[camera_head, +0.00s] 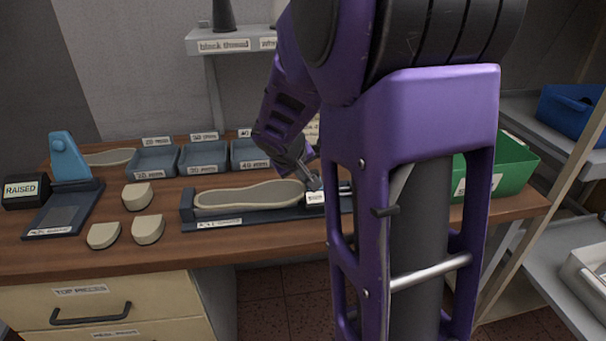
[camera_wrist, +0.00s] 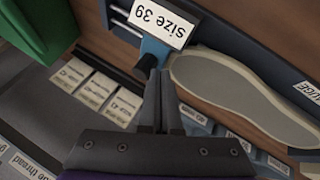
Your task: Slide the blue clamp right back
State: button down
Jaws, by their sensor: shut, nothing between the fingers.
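The blue clamp (camera_wrist: 153,48) shows in the wrist view beside the toe end of a pale sole-shaped piece (camera_wrist: 238,92), with a white "size 39" card (camera_wrist: 160,22) on it. In the head view the same card (camera_head: 316,197) sits at the right end of the pale piece (camera_head: 250,195); most of the clamp is hidden by my arm. My gripper (camera_wrist: 157,76) is shut and empty, its tips right at the clamp's edge; I cannot tell if they touch. It also shows in the head view (camera_head: 312,181).
The dark gauge base (camera_head: 186,207) holds the pale piece, with metal rods (camera_wrist: 122,24) beyond the clamp. Labelled blue trays (camera_head: 203,158) stand behind. A green bin (camera_head: 515,160) is at right. A blue lever stand (camera_head: 70,160) and several pale pieces (camera_head: 148,229) are at left.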

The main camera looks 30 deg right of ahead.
jog(key=d, duration=0.2)
jog(key=s+d, duration=0.1)
jog(key=d, duration=0.1)
jog(key=s+d, duration=0.1)
jog(key=d, duration=0.1)
jog(key=shift+d, duration=0.4)
